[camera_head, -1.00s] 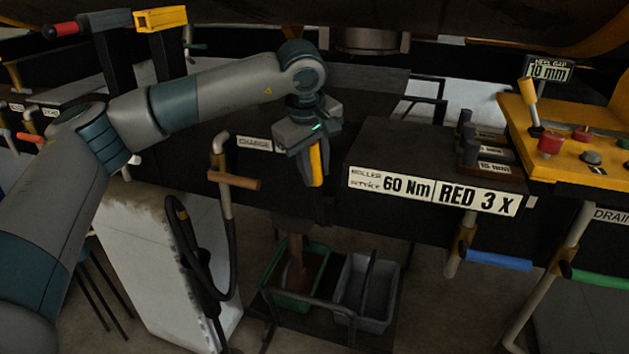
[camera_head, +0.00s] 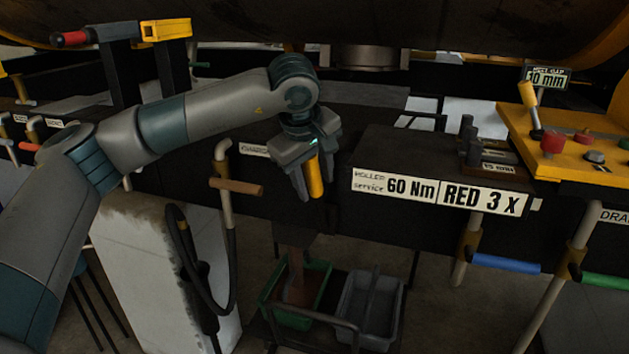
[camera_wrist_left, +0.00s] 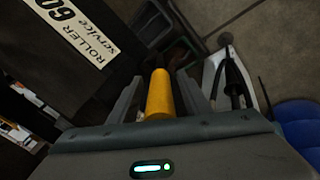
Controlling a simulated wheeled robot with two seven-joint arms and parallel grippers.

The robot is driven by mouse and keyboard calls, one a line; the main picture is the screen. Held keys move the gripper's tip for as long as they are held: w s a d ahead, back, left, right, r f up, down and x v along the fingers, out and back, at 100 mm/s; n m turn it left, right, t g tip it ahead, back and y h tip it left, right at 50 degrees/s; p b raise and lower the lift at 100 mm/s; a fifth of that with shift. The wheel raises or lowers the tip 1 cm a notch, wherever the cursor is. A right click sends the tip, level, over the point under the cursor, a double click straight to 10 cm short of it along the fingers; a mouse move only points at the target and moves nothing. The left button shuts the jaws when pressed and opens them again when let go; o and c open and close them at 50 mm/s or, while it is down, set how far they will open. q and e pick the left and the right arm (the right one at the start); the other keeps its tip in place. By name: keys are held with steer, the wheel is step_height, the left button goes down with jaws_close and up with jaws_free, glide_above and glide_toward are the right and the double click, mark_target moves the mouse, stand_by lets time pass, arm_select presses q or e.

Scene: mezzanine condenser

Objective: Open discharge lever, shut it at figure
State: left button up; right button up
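A yellow lever handle (camera_head: 315,176) hangs down between the fingers of my left gripper (camera_head: 316,184), below the wrist. The left wrist view shows the yellow handle (camera_wrist_left: 160,95) between the two grey fingers, with narrow gaps on both sides. The left gripper is open around it. The lever's upper end is hidden by the gripper. Below it a brown chute (camera_head: 296,268) reaches down into a green bin (camera_head: 318,277). I cannot tell whether anything flows. My right gripper is not in view.
A grey bin (camera_head: 385,338) stands right of the green one. A brown-handled lever (camera_head: 237,187) is left of my gripper. A sign (camera_head: 440,192) reads "60 Nm" and "RED 3 X". Blue (camera_head: 506,263) and green (camera_head: 606,281) handles and a yellow panel (camera_head: 560,160) are right.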

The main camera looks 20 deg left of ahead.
mark_target(310, 175)
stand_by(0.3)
arm_select(q)
steer(key=shift+s+r, duration=0.2)
steer(key=shift+r, duration=0.35)
steer(key=b+v, duration=0.1)
steer(key=v, duration=0.4)
steer(key=shift+r+b, duration=0.1)
steer(key=shift+b, duration=0.25)
steer(key=b+v, duration=0.1)
steer(key=v, duration=1)
steer(key=shift+b, duration=0.3)
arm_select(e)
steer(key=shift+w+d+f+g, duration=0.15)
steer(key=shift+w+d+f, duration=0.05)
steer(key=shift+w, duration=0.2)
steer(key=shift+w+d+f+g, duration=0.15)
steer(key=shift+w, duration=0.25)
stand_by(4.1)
